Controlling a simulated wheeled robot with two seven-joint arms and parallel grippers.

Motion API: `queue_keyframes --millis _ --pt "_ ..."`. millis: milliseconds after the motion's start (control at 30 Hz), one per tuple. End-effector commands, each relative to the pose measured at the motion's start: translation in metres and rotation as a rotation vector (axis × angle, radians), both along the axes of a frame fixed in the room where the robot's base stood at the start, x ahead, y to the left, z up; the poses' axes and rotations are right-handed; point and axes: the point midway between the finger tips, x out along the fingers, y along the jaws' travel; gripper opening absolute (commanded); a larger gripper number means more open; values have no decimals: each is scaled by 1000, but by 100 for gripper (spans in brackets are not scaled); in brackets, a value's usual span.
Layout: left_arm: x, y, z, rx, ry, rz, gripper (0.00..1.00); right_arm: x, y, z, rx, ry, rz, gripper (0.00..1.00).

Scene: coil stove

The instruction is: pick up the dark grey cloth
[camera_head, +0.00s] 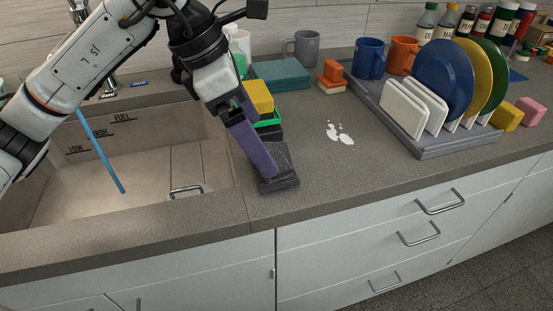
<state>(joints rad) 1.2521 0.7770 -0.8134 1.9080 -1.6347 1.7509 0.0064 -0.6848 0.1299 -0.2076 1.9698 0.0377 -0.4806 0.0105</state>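The dark grey cloth (283,160) lies on the counter near its front edge, just right of the sink, and looks like a small folded pad. My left gripper (266,168) reaches down from the upper left, its purple fingers over the left part of the cloth. The fingertips overlap the cloth in the picture. The fingers show nearly edge-on, so I cannot tell whether they are open or shut on it. Part of the cloth is hidden behind them. My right gripper is not in view.
A yellow and green sponge stack (261,97) stands just behind the cloth. The sink (140,165) opens to the left. A white spill (340,133) lies to the right. A dish rack (440,150) with plates and mugs stands further right. Counter between spill and front edge is clear.

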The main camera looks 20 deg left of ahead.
Motion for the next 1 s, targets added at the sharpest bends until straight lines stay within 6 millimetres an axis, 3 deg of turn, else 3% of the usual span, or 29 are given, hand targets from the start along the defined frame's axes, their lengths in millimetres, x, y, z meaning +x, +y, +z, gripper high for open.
queue_keyframes --millis 600,867,1000 --pt "20 -28 -64 -5 4 -2 100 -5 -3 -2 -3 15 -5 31" --pt "21 -29 -68 -4 1 -2 100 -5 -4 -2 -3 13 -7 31" --pt "21 -29 -68 -4 2 -2 81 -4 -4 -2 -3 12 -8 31"
